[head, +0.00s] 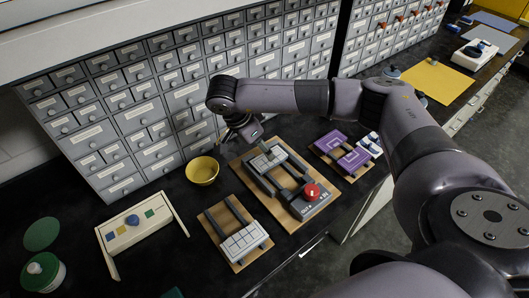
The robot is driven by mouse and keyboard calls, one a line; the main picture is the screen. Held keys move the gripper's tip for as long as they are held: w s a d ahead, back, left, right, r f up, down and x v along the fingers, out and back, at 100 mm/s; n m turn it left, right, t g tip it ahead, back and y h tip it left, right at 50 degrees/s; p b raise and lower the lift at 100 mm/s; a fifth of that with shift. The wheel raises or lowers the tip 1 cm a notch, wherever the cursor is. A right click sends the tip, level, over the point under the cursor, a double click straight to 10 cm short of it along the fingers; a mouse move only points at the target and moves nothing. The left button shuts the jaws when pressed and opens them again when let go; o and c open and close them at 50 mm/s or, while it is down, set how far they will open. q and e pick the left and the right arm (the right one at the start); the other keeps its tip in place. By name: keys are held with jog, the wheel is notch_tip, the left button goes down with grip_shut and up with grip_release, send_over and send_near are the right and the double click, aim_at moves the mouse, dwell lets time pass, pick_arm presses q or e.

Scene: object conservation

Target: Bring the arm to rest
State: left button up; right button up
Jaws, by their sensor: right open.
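My right arm reaches in from the right side of the head view and bends down at its wrist. My right gripper (262,146) is open and points down over the far part of a wooden board (243,162). A red knob (311,191) on a grey base stands at the board's near right. My left gripper is not in view.
A yellow bowl (203,170) stands left of the gripper. A smaller board (237,263) with a white grid, a purple-patterned board (343,150), a cream tray (141,236) and a green round container (42,273) share the dark counter. Grey drawer cabinets (150,115) rise behind.

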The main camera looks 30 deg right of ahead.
jog(key=shift+v, duration=2.4)
jog(key=shift+d, duration=0.1)
